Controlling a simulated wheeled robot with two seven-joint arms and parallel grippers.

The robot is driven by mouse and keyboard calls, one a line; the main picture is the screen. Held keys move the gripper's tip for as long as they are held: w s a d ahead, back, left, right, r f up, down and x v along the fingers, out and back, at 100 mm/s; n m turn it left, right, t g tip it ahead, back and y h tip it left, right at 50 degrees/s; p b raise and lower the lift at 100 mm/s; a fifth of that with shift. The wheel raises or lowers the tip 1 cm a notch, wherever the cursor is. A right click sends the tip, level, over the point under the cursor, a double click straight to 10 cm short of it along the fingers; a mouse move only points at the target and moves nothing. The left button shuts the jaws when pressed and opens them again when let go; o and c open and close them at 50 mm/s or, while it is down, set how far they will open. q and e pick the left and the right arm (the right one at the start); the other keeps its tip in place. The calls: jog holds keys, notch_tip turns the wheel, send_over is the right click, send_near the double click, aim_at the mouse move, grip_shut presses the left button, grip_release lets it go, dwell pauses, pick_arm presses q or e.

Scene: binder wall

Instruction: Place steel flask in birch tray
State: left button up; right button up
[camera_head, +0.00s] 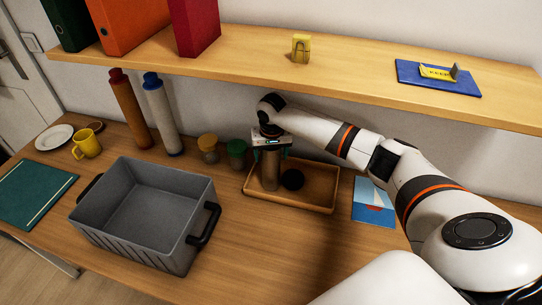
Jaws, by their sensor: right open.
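The birch tray (315,207) lies on the desk below the shelf. A grey-brown cylinder, which looks like the steel flask (270,178), stands upright in the left part of the tray. My right gripper (270,150) is open at the top of the flask, pointing down with its fingers around the upper part. The gripper hides the flask's top. My left gripper is not in view.
A grey crate (145,212) with black handles stands front left. A blue card (374,203) lies right. The shelf (350,72) overhangs my right wrist.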

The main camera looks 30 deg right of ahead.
notch_tip(320, 180, up, 6)
jog(key=shift+s+a+r+b, duration=0.25)
jog(key=shift+s+b, duration=0.1)
jog(key=shift+s, duration=0.1)
